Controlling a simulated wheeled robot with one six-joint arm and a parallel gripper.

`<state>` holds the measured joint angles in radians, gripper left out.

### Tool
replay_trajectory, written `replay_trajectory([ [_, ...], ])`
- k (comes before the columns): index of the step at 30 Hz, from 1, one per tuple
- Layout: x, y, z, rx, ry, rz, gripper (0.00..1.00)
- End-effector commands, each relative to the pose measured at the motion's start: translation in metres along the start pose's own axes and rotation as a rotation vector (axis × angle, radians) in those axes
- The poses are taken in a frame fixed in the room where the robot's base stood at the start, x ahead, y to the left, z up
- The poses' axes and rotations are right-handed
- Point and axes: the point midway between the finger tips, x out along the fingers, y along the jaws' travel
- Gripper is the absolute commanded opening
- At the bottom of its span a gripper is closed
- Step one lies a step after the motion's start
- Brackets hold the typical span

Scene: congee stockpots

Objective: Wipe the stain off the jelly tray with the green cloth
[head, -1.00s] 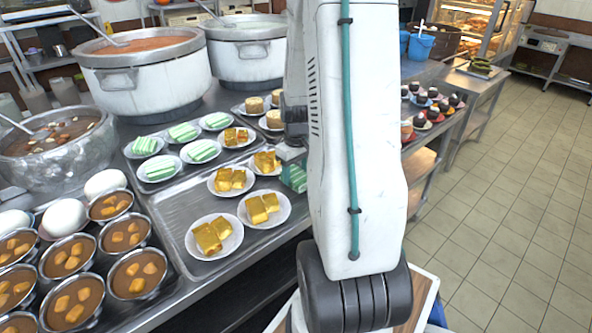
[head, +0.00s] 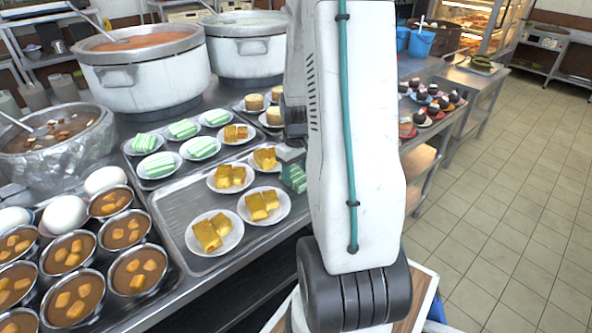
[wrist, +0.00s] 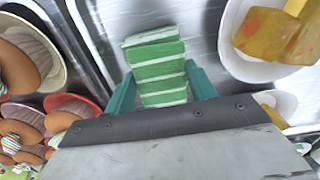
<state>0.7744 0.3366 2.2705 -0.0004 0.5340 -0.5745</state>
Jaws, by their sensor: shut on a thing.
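My gripper (wrist: 159,80) is shut on the green cloth (wrist: 155,50), a folded piece with pale stripes, seen between the teal fingers in the wrist view. In the head view, my gripper (head: 290,156) is partly hidden behind my arm, and the green cloth (head: 295,178) shows below it at the right edge of the jelly tray (head: 172,208). The metal tray holds several white plates of yellow jelly (head: 263,205). In the wrist view, the cloth is over or on the bare tray surface (wrist: 203,25); contact cannot be told. I see no clear stain.
A plate of yellow jelly (wrist: 270,35) is close right of the cloth. Green-and-white layered pieces (head: 158,165) sit on plates farther back. Bowls of brown dessert (head: 137,270) stand at the left, big stockpots (head: 140,75) behind. Small cups and cakes (head: 432,105) are at the right.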

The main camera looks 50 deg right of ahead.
Motion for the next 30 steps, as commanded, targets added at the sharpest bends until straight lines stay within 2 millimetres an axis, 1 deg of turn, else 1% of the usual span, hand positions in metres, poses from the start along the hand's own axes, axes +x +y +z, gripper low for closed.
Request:
replay_trajectory([
  [11, 0.008, 0.000, 0.000, 0.000, -0.001, -0.001, 0.34],
  [16, 0.007, 0.003, 0.000, 0.001, 0.000, 0.000, 0.34],
  [20, 0.007, 0.011, 0.001, 0.003, 0.000, 0.000, 0.34],
  [27, 0.006, 0.032, 0.001, 0.002, 0.000, 0.000, 0.34],
  [30, 0.006, 0.036, 0.002, 0.000, -0.001, 0.000, 0.34],
])
